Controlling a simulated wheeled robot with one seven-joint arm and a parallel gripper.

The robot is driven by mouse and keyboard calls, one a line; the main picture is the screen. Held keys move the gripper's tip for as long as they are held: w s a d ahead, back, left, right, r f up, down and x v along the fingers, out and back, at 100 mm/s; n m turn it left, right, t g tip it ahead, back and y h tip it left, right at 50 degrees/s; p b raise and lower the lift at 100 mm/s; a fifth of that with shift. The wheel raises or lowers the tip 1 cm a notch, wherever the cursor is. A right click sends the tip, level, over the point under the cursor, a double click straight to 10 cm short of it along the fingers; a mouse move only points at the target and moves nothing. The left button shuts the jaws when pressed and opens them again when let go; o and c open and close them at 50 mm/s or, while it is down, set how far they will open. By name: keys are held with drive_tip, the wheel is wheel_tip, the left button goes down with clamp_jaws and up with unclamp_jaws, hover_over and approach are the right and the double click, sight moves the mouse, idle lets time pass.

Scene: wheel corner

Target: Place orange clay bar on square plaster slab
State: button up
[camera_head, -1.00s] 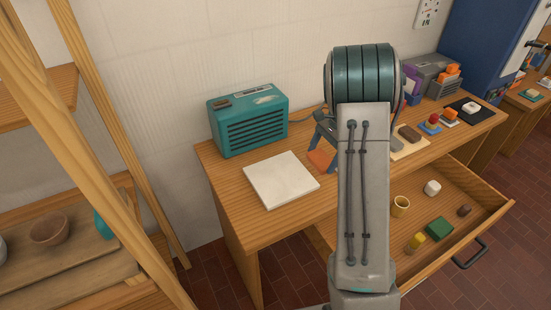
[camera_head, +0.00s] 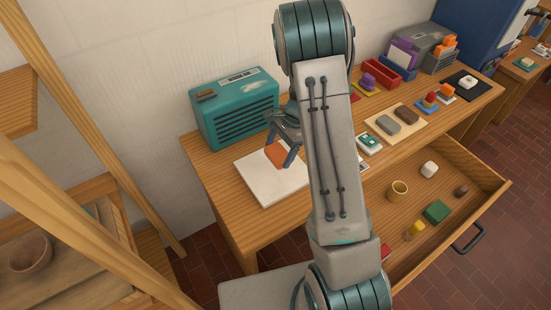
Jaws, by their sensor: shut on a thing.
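The orange clay bar (camera_head: 276,155) is between the fingers of my gripper (camera_head: 283,152), which is shut on it. The bar shows over the right part of the white square plaster slab (camera_head: 262,187). I cannot tell whether the bar touches the slab or is held just above it. The slab lies flat on the desk in front of the teal radio, and my arm hides part of its right side.
The teal radio (camera_head: 235,108) stands close behind the slab. My arm crosses the desk (camera_head: 226,198). Several small blocks and trays stand at the right.

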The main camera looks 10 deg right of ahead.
sight(276, 162)
drive_tip(key=shift+s+a+f, duration=0.25)
drive_tip(key=shift+a+f, duration=0.15)
drive_tip(key=shift+a, duration=0.25)
drive_tip(key=shift+f+p, duration=0.5)
drive_tip(key=shift+f, duration=1.55)
drive_tip(key=shift+f, duration=0.2)
drive_tip(key=o, duration=1)
drive_tip(key=shift+r, duration=0.1)
drive_tip(key=shift+o, duration=0.2)
drive_tip(key=shift+r, duration=0.1)
